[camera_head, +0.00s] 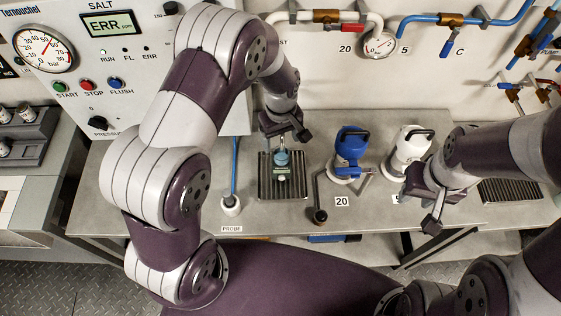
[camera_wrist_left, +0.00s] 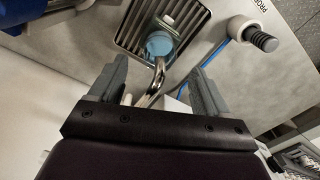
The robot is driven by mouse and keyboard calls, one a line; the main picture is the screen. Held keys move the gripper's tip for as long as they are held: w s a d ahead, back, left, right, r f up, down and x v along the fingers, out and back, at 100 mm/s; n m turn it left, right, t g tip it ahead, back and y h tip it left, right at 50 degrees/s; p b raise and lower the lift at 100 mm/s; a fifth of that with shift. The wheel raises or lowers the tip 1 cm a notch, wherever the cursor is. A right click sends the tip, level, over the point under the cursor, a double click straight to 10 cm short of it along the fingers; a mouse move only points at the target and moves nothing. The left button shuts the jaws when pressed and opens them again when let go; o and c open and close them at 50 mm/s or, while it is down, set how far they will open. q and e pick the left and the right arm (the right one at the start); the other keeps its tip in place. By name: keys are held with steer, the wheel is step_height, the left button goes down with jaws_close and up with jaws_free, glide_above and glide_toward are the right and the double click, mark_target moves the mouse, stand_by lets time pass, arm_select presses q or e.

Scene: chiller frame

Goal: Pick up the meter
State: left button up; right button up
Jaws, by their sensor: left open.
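My left gripper (camera_head: 285,137) is open and empty above the drain grate (camera_head: 263,190), its two fingers apart. In the left wrist view the open jaws (camera_wrist_left: 157,85) point toward a metal spout (camera_wrist_left: 151,88) and a round blue-teal top (camera_wrist_left: 160,43) over the grate. In the head view a small teal and green item (camera_head: 283,170) sits on the grate just below the gripper. I cannot tell whether it is the meter. My right gripper (camera_head: 422,207) looks open and empty near the bench's right front.
A probe (camera_head: 231,202) with a blue cable stands in a white holder left of the grate. A panel with a dial gauge (camera_head: 42,48) and a display (camera_head: 112,23) is behind.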

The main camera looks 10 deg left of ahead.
mark_target(282, 147)
arm_select(q)
steer(key=f, duration=0.2)
steer(key=f+p, duration=0.1)
steer(key=f, duration=0.1)
steer(key=shift+d, duration=0.2)
steer(key=shift+a+f, duration=0.1)
jaws_close()
